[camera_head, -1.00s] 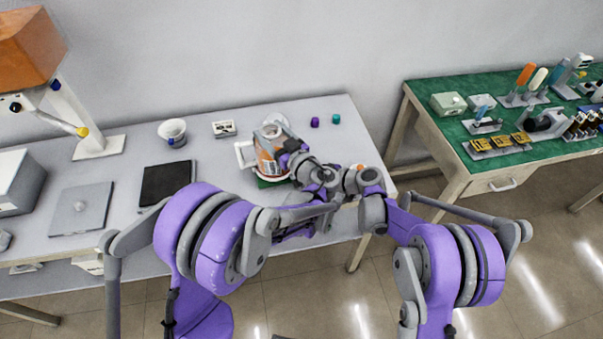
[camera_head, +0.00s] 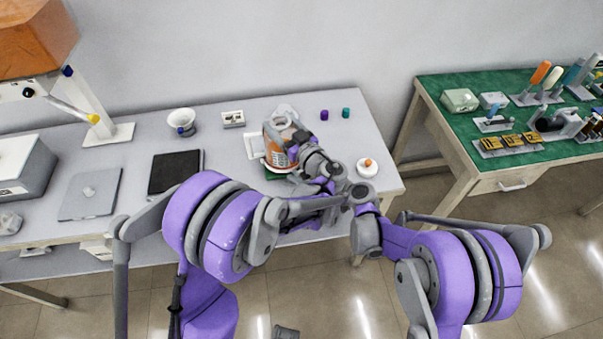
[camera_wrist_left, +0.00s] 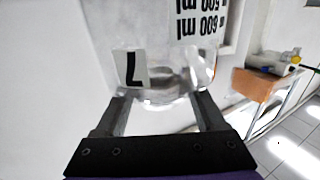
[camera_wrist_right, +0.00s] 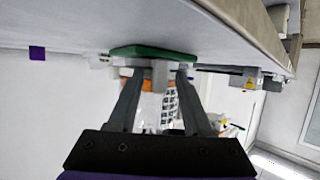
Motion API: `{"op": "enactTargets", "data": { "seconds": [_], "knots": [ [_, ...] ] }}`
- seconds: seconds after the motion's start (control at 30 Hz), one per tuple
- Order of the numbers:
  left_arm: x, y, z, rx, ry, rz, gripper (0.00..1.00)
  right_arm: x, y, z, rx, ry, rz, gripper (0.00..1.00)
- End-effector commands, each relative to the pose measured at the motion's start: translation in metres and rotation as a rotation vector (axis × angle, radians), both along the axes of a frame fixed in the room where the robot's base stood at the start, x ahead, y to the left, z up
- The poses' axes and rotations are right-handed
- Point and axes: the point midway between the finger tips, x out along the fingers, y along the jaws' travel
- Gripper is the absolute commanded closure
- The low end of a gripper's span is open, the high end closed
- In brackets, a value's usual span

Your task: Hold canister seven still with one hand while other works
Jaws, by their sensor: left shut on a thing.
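Canister seven (camera_head: 279,156) is clear with orange contents and stands upright on a green pad (camera_head: 275,173) on the grey table. Its 7 label (camera_wrist_left: 133,69) and ml scale show upside down in the left wrist view. My left gripper (camera_head: 297,138) is shut on the canister's upper part (camera_wrist_left: 160,88), one finger on each side. My right gripper (camera_wrist_right: 159,75) is lower and largely hidden by my arms in the head view. In the right wrist view its fingers are spread, with a pale upright piece (camera_wrist_right: 160,78) and the canister's orange band (camera_wrist_right: 146,85) showing between and beyond them.
A white round part with an orange knob (camera_head: 367,166) lies right of the canister. Purple (camera_head: 324,115) and teal (camera_head: 346,113) caps stand behind. A green-topped bench (camera_head: 450,85) stands right.

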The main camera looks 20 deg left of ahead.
Motion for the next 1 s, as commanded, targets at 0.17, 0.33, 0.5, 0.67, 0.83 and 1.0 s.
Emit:
{"op": "enactTargets", "data": {
  "seconds": [0.17,0.33,0.5,0.67,0.83,1.0],
  "knots": [
    [0.0,0.0,0.0,0.0,0.001,0.001,1.0,0.0,-0.002,0.001,0.0,-0.001,-0.002,0.5],
    [-0.001,0.001,-0.001,0.0,0.002,0.002,1.0,-0.008,-0.019,0.005,-0.001,-0.001,-0.003,0.5],
    [-0.001,0.001,-0.001,0.001,0.003,0.003,1.0,-0.024,-0.053,0.005,-0.001,0.0,-0.005,0.5],
    [-0.001,0.001,-0.001,0.001,0.003,0.003,1.0,-0.04,-0.085,0.005,0.0,-0.001,-0.004,0.5],
    [-0.001,0.001,-0.001,0.001,0.003,0.003,1.0,-0.051,-0.108,0.004,-0.001,0.0,-0.003,0.5],
    [-0.001,0.001,-0.001,0.001,0.003,0.003,1.0,-0.057,-0.118,0.005,0.0,-0.001,-0.002,0.5]
  ]
}}
